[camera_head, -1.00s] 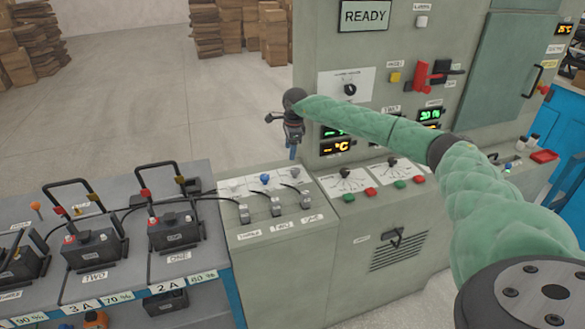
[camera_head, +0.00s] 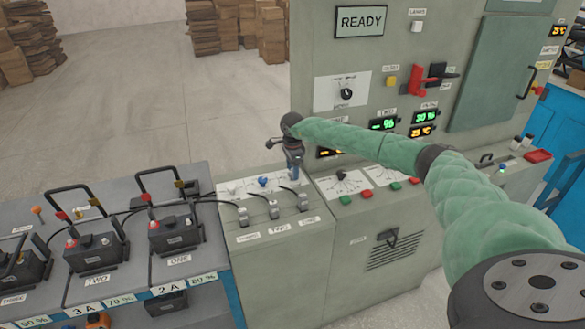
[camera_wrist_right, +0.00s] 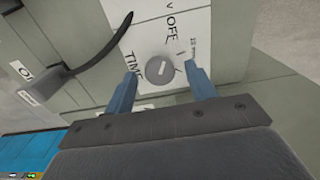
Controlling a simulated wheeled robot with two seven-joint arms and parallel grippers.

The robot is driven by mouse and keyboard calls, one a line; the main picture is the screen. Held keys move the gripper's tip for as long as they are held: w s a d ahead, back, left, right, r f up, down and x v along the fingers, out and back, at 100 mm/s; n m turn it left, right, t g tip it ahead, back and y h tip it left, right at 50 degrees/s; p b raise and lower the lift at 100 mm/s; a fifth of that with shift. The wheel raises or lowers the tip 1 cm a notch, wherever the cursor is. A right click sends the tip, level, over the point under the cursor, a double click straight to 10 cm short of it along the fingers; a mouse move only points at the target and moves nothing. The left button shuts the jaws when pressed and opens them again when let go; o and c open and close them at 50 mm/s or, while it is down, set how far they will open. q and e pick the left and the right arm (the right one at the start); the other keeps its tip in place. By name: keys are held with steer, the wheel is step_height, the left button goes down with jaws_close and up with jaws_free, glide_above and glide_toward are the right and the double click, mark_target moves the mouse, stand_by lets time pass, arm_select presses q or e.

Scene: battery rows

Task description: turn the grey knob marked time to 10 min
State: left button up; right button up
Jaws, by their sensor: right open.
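The grey knob (camera_wrist_right: 158,66) is round with a short white line across it. In the right wrist view it sits on a white plate (camera_wrist_right: 205,42) beside the word TIME, with OFF above it in the picture. The blue fingers of my right gripper (camera_wrist_right: 163,76) stand apart on either side of the knob; I cannot tell whether they touch it. In the head view my right gripper (camera_head: 295,172) points down at the top of the grey cabinet with the sockets, and the knob is hidden there. My left gripper is not in view.
A dark cable (camera_wrist_right: 92,62) curves close to the knob in the right wrist view. Cable plugs (camera_head: 272,210) line the cabinet top. Black battery units (camera_head: 172,233) stand to the left. The tall control panel (camera_head: 385,40) with a READY screen rises behind my arm.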

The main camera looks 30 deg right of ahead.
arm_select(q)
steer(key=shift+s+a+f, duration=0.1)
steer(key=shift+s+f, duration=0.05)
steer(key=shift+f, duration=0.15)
arm_select(e)
steer(key=shift+f, duration=0.35)
steer(key=c, duration=1)
